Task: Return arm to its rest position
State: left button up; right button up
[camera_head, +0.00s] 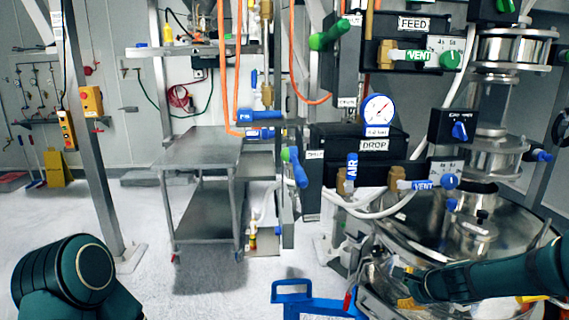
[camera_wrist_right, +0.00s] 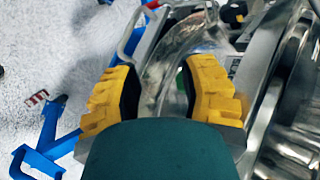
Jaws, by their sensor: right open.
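My right arm (camera_head: 490,280) reaches in from the right, low over the shiny steel vessel (camera_head: 520,225). Its gripper shows only in part in the head view, near the vessel's left edge. In the right wrist view the gripper (camera_wrist_right: 161,85) is open, with its two yellow-and-black fingers well apart. A curved metal part (camera_wrist_right: 190,50) lies beyond and between the fingers; I cannot tell whether they touch it. A rounded dark green part of my left arm (camera_head: 75,275) shows at lower left; the left gripper is out of view.
A blue frame (camera_head: 325,305) stands at bottom centre, left of the right gripper. Valve panels marked FEED and DROP, with a gauge (camera_head: 378,109), stand above the vessel. A steel cart (camera_head: 205,150) is at centre left. Pale floor (camera_head: 150,215) is open between.

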jog(key=s+a+f+n+g, duration=0.2)
jog(key=s+a+f+n, duration=0.35)
jog(key=f, duration=0.35)
jog(key=s+a+f+n+g, duration=0.2)
jog(key=s+a+f+n, duration=0.2)
jog(key=s+a+f, duration=0.3)
jog(key=s+a+f+n+g, duration=0.1)
jog(key=s+a+f+n, duration=0.2)
jog(key=s+n, duration=0.1)
jog(key=s+a+f+n+g+y, duration=0.1)
jog(key=s+a+f+n, duration=0.3)
jog(key=s, duration=0.3)
jog(key=shift+s+a+f, duration=0.15)
jog(key=shift+s+a, duration=0.1)
jog(key=shift+s, duration=0.05)
